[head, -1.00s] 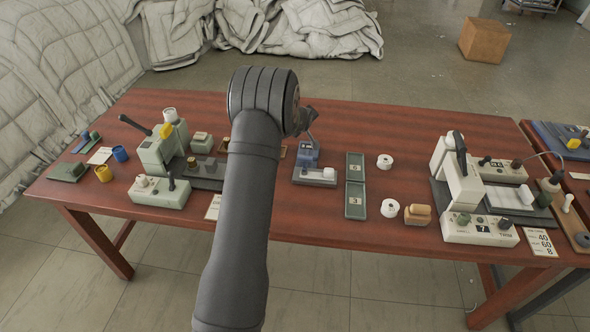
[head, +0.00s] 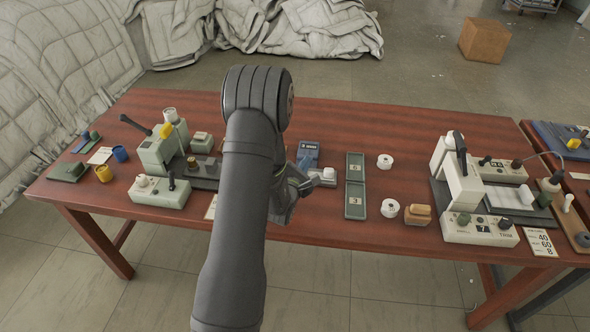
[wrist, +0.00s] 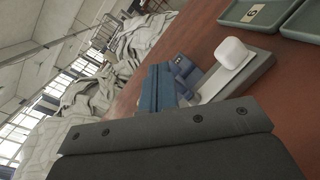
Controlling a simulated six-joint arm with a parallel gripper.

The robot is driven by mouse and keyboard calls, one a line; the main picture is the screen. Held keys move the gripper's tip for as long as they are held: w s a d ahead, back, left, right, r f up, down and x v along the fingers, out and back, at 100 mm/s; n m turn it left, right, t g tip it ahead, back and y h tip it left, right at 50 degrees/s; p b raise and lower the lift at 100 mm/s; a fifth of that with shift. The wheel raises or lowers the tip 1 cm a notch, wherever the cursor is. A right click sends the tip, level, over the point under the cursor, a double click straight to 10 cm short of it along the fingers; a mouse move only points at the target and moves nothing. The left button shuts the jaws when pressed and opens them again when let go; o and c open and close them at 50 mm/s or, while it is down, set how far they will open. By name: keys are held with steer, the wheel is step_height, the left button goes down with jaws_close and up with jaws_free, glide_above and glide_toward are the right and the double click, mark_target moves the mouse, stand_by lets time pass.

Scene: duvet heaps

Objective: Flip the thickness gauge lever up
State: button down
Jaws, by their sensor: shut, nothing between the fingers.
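The thickness gauge (head: 308,148) stands mid-table in the head view, with a dark blue body and a grey base. A white block (head: 328,174) sits at the right end of its base. In the wrist view the gauge's grey base (wrist: 248,80) and the white block (wrist: 233,52) show clearly at right. My gripper (wrist: 157,88) is shut and empty, its blue fingers close in front of the blue body; I cannot tell whether they touch.
Two green trays (head: 355,168) and white rolls (head: 385,161) lie just right of the gauge. Machines stand at left (head: 160,150) and right (head: 465,185). The table (head: 320,112) is clear behind the gauge.

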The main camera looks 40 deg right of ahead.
steer(key=s+a+f+n+t, duration=0.1)
steer(key=a+n, duration=0.1)
steer(key=a+f+n+t+y, duration=0.1)
steer(key=a+f+n, duration=0.1)
steer(key=a, duration=0.1)
steer(key=s+a+f+n, duration=0.1)
steer(key=a+f+n, duration=0.1)
steer(key=a+n, duration=0.1)
steer(key=shift+s+a+f+t, duration=0.1)
steer(key=shift+s+a+t, duration=0.15)
steer(key=shift+s+t, duration=0.15)
steer(key=x, duration=1)
steer(key=shift+w+f, duration=0.1)
steer(key=shift+f, duration=0.1)
steer(key=shift+r+y, duration=0.2)
steer(key=shift+y, duration=0.1)
